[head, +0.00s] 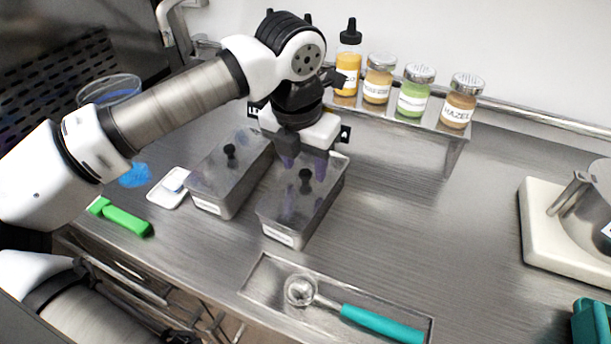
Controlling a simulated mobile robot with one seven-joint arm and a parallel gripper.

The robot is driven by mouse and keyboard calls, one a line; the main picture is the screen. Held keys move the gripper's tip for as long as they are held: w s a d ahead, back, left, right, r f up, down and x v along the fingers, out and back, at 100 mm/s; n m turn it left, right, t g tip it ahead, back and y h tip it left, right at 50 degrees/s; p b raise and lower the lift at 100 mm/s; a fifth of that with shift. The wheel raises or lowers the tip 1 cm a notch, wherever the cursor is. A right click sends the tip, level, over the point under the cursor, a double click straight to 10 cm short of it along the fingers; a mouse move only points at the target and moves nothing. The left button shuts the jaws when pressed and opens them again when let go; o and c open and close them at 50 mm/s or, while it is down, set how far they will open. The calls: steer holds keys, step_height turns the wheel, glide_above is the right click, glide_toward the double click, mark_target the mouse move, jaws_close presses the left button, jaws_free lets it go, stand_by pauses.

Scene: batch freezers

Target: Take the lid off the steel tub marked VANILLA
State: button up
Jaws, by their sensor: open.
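Two rectangular steel tubs with lids stand side by side on the counter, the left tub (220,205) and the right tub (290,236). Each has a white label on its front end, too small to read, so I cannot tell which is VANILLA. The left lid (212,176) has a black knob (230,151), and the right lid (290,198) has a black knob (306,176). Both lids are on. My gripper (303,157) is open and empty, pointing down over the far part of the tubs, close to the right knob. I cannot tell whether it touches anything.
Behind stands a steel shelf with a yellow bottle (348,68) and several jars, including a hazel jar (459,103). In front lies a tray (256,283) with a teal-handled scoop (381,322). A green tool (126,220) and white scale-like item (168,190) lie left.

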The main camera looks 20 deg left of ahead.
mark_target(306, 173)
steer(key=shift+w+f, duration=0.15)
steer(key=shift+f, duration=0.95)
jaws_close()
steer(key=shift+r, duration=0.1)
step_height(306, 173, up, 20)
steer(key=p, duration=1)
